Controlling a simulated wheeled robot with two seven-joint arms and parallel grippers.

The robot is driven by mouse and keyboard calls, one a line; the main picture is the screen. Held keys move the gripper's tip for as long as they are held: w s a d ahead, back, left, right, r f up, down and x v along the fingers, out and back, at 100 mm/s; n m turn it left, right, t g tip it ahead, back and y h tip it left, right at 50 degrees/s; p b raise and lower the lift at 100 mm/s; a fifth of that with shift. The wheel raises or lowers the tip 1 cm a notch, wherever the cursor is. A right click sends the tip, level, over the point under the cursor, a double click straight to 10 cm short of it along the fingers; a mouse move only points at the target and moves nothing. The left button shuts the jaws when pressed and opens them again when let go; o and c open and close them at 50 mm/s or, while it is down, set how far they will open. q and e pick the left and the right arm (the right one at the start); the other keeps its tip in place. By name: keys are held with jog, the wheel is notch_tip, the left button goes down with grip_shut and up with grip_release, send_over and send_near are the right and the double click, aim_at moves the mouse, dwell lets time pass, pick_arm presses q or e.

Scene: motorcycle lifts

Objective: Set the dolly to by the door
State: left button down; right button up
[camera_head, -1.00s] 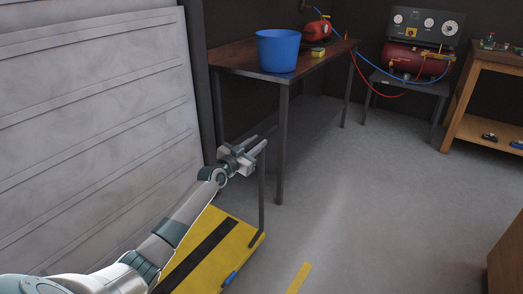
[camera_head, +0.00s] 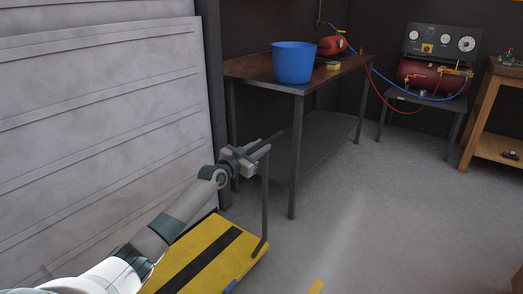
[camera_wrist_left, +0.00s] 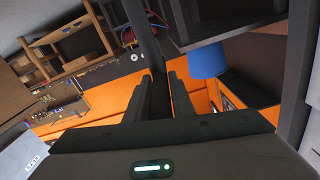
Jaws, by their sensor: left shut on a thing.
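The dolly (camera_head: 232,262) is a low yellow platform with a black strip and a dark upright handle (camera_head: 265,205) at its right end. It stands on the floor beside the large pale ribbed door (camera_head: 95,110) on the left. My left gripper (camera_head: 250,156) is shut on the top of the dolly's handle. In the left wrist view the two dark fingers of my left gripper (camera_wrist_left: 164,98) close around a dark bar. My arm covers the near left part of the platform. My right gripper is not in view.
A dark workbench (camera_head: 240,69) with a blue bucket (camera_head: 293,63) stands just behind the handle, its legs close by. A red compressor (camera_head: 425,74) sits on a low stand at the back right. A wooden shelf (camera_head: 492,120) is far right. The grey floor between is clear.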

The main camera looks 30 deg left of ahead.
pick_arm(q)
jog(key=shift+a+r, duration=0.15)
jog(key=shift+a, duration=0.25)
jog(key=c, duration=1.7)
grip_release()
jog(key=shift+o, duration=0.4)
jog(key=shift+a, duration=0.15)
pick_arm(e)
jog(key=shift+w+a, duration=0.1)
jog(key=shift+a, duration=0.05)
pick_arm(q)
jog(key=shift+s+d+f, duration=0.1)
jog(key=shift+d+f, duration=0.1)
